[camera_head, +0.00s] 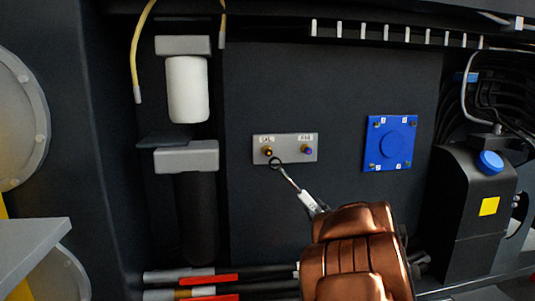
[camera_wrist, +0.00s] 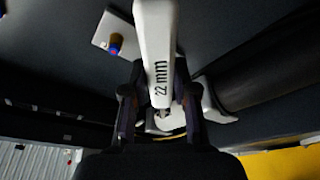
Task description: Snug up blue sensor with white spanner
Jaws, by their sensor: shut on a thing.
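The blue sensor (camera_head: 307,149) sits at the right end of a light grey plate on the dark wall; it also shows left of the spanner in the wrist view (camera_wrist: 116,40). A second sensor (camera_head: 268,151) with an orange-brown tip sits at the plate's left end. My gripper (camera_head: 318,209) is shut on the white spanner (camera_head: 307,200), marked "22 mm" in the wrist view (camera_wrist: 156,45). The spanner's dark ring end (camera_head: 277,162) appears just below and right of the left sensor, apart from the blue one. Its depth from the plate is unclear. The wrist view cuts off the ring.
The grey plate (camera_head: 287,157) carries small labels above both sensors. A blue square cover (camera_head: 389,143) is to its right. A white filter canister (camera_head: 187,89) is at left, a black tank with blue cap (camera_head: 490,162) at right. Red-marked hoses (camera_head: 208,280) run below.

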